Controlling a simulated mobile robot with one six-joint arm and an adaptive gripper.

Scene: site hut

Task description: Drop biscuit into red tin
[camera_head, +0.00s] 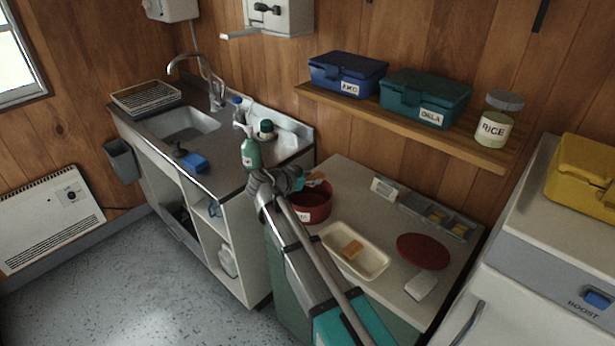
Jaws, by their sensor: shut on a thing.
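The red tin (312,206) is round and open, and stands on the counter at the back left; my arm hides part of it. My gripper (303,182) is over the tin's rim area, shut on a small orange-brown biscuit (316,179). The biscuit shows just past the fingers, above or at the tin's opening; its exact height is hard to tell. Another tan biscuit (352,249) lies in a cream tray (376,268) in front of the tin. A round red lid (422,251) lies flat to the right of the tray.
A grey divided holder (437,216) and a small white card (383,188) stand along the counter's back. A white block (421,286) lies near the front right. A green bottle (251,153) stands by the sink, left of my gripper. A shelf (400,125) hangs above.

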